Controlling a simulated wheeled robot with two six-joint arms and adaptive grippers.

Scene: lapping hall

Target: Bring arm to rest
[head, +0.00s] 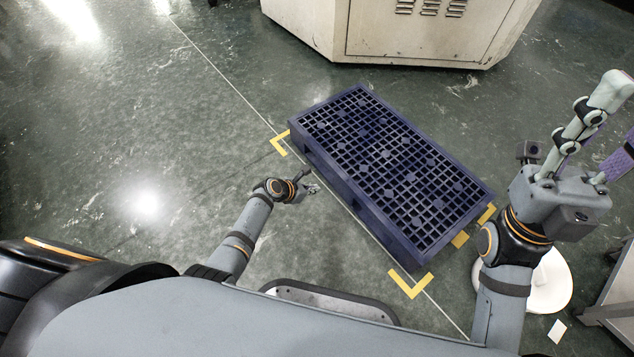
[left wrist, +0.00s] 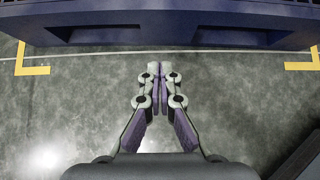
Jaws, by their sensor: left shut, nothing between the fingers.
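My left gripper (head: 312,184) is at the near left side of a dark blue pallet, low over the green-grey floor. In the left wrist view its two fingers (left wrist: 160,68) are together, with nothing between them. My right gripper (head: 625,115) is raised at the right edge of the head view. Its fingers stand apart, and one is partly cut off by the frame. I see nothing held in it. My left arm reaches forward and down, and my right arm is bent upward.
The blue grid-topped pallet (head: 468,187) lies on the floor between yellow corner marks (head: 410,284). A pale machine cabinet (head: 430,30) stands behind it. A white round object (head: 550,285) and a grey metal frame (head: 612,300) are at right. The floor at left is clear.

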